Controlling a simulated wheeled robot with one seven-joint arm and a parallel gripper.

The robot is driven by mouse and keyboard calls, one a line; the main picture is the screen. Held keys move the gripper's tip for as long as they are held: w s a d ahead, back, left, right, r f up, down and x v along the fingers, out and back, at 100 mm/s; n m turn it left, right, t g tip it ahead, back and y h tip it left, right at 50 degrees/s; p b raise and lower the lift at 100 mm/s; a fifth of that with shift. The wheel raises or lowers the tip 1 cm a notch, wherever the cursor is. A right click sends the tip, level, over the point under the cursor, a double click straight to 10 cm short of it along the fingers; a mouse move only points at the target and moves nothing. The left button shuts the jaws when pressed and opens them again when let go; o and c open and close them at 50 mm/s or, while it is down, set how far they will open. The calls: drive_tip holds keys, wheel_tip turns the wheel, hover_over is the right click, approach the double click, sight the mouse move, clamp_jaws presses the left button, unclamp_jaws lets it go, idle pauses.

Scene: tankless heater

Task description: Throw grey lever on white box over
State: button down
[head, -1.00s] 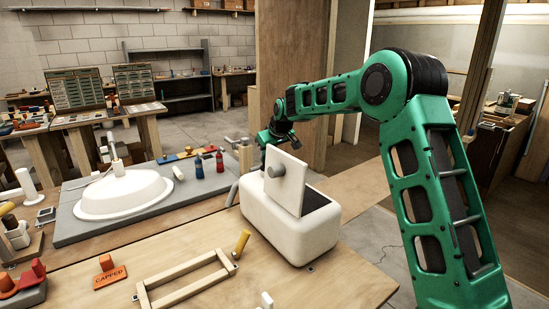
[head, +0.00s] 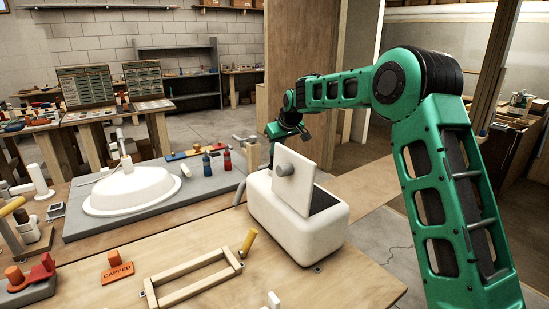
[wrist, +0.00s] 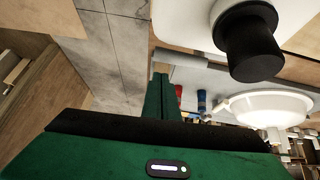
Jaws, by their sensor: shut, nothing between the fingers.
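The white box (head: 310,236) stands on the wooden bench, with an upright white panel (head: 312,182) rising from its open top. A short grey cylinder, which looks like the grey lever (head: 285,170), sticks out of the panel's face. In the wrist view, a dark cylinder on a white surface, apparently the same lever (wrist: 250,45), is close at the upper right. My gripper (wrist: 165,95) is shut and empty, with a visible gap to the cylinder in that picture. In the head view my gripper (head: 272,153) is at the panel's far left side, its tips partly hidden.
A white basin (head: 132,190) sits on a grey slab left of the box. A blue bottle (head: 206,166) and a red bottle (head: 227,160) stand near the slab's far edge. A wooden frame (head: 193,279) and yellow peg (head: 248,243) lie in front. Floor is open beyond the bench.

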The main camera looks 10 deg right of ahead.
drive_tip(key=w+r+v, duration=0.1)
drive_tip(key=v, duration=0.9)
drive_tip(key=s+d+f+m+g+h, duration=0.1)
drive_tip(key=s+d+m+g+h, duration=0.15)
drive_tip(key=s+d, duration=0.9)
drive_tip(key=s+d+f+m+g+h, duration=0.1)
drive_tip(key=s+d+f+m, duration=0.15)
drive_tip(key=s+d, duration=0.9)
drive_tip(key=s+f+m+g, duration=0.1)
drive_tip(key=s+f+m, duration=0.1)
drive_tip(key=s, duration=1)
drive_tip(key=s+f+m+g+y, duration=0.1)
drive_tip(key=s+f, duration=0.3)
drive_tip(key=s, duration=0.8)
drive_tip(key=s+f+m+g, duration=0.1)
drive_tip(key=s+f+m, duration=0.2)
drive_tip(key=s, duration=0.9)
drive_tip(key=shift+d+f+m, duration=0.3)
drive_tip(key=shift+d+f, duration=0.05)
drive_tip(key=shift+d, duration=0.05)
drive_tip(key=shift+y, duration=0.25)
drive_tip(key=shift+w+f, duration=0.25)
drive_tip(key=shift+w, duration=0.3)
